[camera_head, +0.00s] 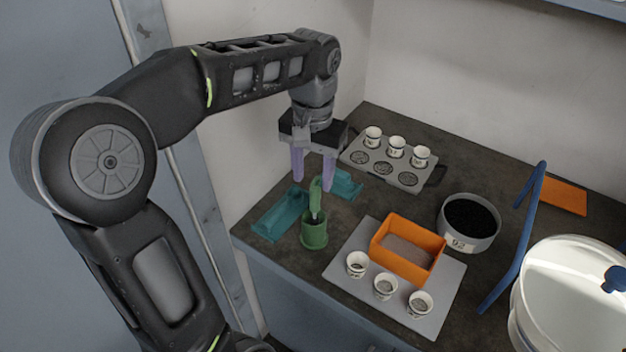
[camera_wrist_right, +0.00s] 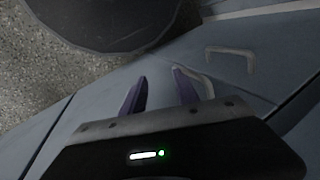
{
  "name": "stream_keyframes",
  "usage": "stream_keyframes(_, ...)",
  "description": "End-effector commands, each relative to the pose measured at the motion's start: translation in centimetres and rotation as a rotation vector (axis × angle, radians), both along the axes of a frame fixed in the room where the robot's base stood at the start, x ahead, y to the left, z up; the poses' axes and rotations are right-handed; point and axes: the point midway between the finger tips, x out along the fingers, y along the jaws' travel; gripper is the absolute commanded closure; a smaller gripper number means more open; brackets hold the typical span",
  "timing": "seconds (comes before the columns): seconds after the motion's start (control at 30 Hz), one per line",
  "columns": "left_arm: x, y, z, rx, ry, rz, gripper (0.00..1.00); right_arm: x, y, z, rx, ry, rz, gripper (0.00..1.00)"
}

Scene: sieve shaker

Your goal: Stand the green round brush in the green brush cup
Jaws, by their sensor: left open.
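The green round brush (camera_head: 315,189) stands nearly upright in the green brush cup (camera_head: 314,235). Its green end is up and its thin grey part goes down into the cup mouth; its lower end is hidden inside. My left gripper (camera_head: 313,179) is open, with its purple fingers pointing down on either side of the brush's upper end. A gap shows between the fingers and the brush, though contact with one finger cannot be ruled out. My right gripper (camera_wrist_right: 160,77) shows in the right wrist view, open and empty, in front of a blue-grey cabinet front.
Teal holder pieces (camera_head: 278,213) lie beside the cup. A grey tray (camera_head: 352,158) with several cups is behind. An orange bin (camera_head: 407,228) and small cups stand on a light board (camera_head: 343,262). A dark-filled bowl (camera_head: 470,222), blue frame (camera_head: 512,262) and white vessel (camera_head: 570,295) are right.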

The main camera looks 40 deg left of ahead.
Motion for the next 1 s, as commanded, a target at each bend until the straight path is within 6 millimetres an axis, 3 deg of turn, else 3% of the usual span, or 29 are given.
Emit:
stream_keyframes(0.17, 0.1, 0.0, 3.1, 0.0, -0.004, -0.001, 0.55, 0.0, 0.0, -0.1, 0.0, 0.0, 0.0, 0.64)
stream_keyframes(0.2, 0.0, 0.0, 4.3, 0.0, -0.002, -0.001, 0.55, -0.1, 0.0, 1.1, -0.001, 0.002, 0.0, 0.64)
stream_keyframes(0.3, 0.0, 0.0, 5.3, 0.0, -0.001, -0.001, 0.55, -0.1, 0.0, 1.7, -0.002, 0.004, -0.001, 0.64)
stream_keyframes(1.0, 0.0, 0.0, 5.3, 0.0, 0.0, -0.001, 0.55, -0.2, -0.1, 1.7, -0.003, 0.005, -0.001, 0.64)
